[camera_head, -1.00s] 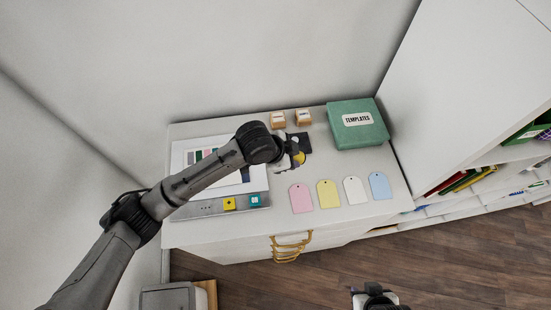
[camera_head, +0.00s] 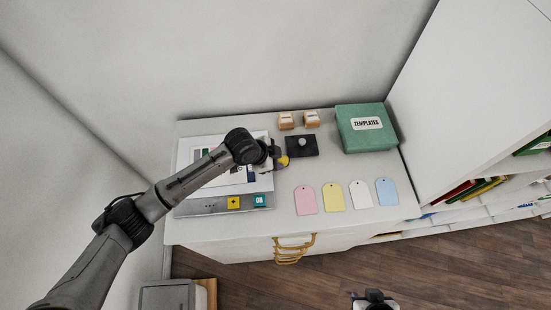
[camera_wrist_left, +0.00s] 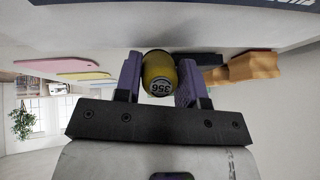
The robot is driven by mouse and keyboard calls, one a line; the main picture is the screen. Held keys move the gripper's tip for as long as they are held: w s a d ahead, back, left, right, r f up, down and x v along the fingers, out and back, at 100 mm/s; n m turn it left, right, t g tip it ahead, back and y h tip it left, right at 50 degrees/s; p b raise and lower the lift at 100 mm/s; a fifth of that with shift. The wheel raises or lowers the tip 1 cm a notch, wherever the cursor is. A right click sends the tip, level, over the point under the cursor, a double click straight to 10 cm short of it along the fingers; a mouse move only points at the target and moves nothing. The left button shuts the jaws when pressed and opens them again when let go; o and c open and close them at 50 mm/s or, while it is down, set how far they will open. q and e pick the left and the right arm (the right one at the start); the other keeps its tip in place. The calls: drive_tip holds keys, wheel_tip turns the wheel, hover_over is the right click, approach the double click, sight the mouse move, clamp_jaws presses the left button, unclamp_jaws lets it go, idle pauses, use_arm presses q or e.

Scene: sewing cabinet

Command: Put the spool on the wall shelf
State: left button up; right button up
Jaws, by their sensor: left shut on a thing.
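The spool (camera_wrist_left: 159,75) is yellow with a dark end marked 356. In the left wrist view it sits between the two purple fingers of my left gripper (camera_wrist_left: 159,84), which is shut on it. In the head view my left gripper (camera_head: 280,161) is above the cabinet top, just left of a black pad; a yellow bit of the spool (camera_head: 284,161) shows beside it. My right gripper (camera_head: 375,298) shows only in part at the bottom edge, and its fingers cannot be made out. I cannot make out a separate wall shelf in these views.
The black pad (camera_head: 315,147) bears a pale round knob. Two small wooden blocks (camera_head: 286,120) and a green TEMPLATES box (camera_head: 366,126) stand behind. Several coloured tags (camera_head: 334,197) lie in front. A white shelving unit (camera_head: 480,175) with folders stands on the right.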

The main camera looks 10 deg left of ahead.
use_arm(q)
drive_tip(key=shift+f, duration=0.1)
drive_tip(key=o, duration=1)
use_arm(e)
drive_tip(key=shift+d, duration=0.15)
use_arm(q)
drive_tip(key=shift+r, duration=0.25)
use_arm(e)
drive_tip(key=shift+r+p, duration=0.5)
drive_tip(key=shift+o, duration=1)
use_arm(q)
drive_tip(key=v, duration=1.1)
drive_tip(key=shift+s+a+r, duration=0.1)
drive_tip(key=shift+a+r, duration=0.05)
drive_tip(key=shift+r, duration=0.2)
use_arm(e)
drive_tip(key=o, duration=0.4)
